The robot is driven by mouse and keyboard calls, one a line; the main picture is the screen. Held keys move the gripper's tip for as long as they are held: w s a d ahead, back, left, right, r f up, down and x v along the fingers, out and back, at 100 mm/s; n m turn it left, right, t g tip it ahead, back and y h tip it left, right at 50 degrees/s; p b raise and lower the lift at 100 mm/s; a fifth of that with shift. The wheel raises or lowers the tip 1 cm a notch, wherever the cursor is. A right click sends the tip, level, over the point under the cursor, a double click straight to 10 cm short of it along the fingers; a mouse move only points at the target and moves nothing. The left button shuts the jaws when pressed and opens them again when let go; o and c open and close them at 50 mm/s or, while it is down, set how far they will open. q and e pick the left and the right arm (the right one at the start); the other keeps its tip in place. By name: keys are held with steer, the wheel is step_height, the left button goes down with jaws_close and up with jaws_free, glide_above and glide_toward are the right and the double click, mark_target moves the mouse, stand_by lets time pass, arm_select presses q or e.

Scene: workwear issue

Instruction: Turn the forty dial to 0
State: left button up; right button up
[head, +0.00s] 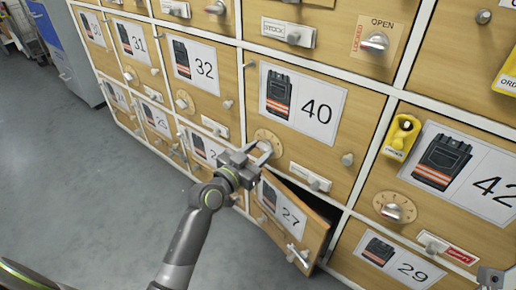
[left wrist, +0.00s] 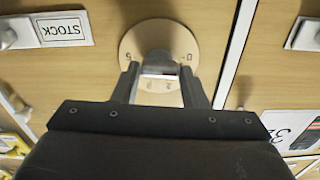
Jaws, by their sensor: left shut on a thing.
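The forty dial (head: 268,137) is a round pale plate with a grey knob on the wooden door marked 40 (head: 325,95), below its label. My left gripper (head: 262,151) is at this dial, shut on its knob. In the left wrist view the dial plate (left wrist: 135,40) appears upside down, with a 5 at its left and a 0 at its right. The grey knob (left wrist: 158,69) lies between the two fingertips. Fingers and knob cover the middle of the plate, so the setting cannot be read.
The door marked 27 (head: 308,232) hangs ajar just below my left gripper. The STOCK slider (head: 310,177) is right of the dial. A yellow tag (head: 402,136) hangs by door 42. A blue cabinet (head: 62,45) stands at far left; the grey floor (head: 90,190) is clear.

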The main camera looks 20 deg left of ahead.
arm_select(q)
steer(key=shift+n+p, duration=0.5)
steer(key=shift+n, duration=0.9)
steer(key=o, duration=1)
steer(key=v, duration=1.7)
steer(key=shift+s+a, duration=0.1)
steer(key=shift+s, duration=0.1)
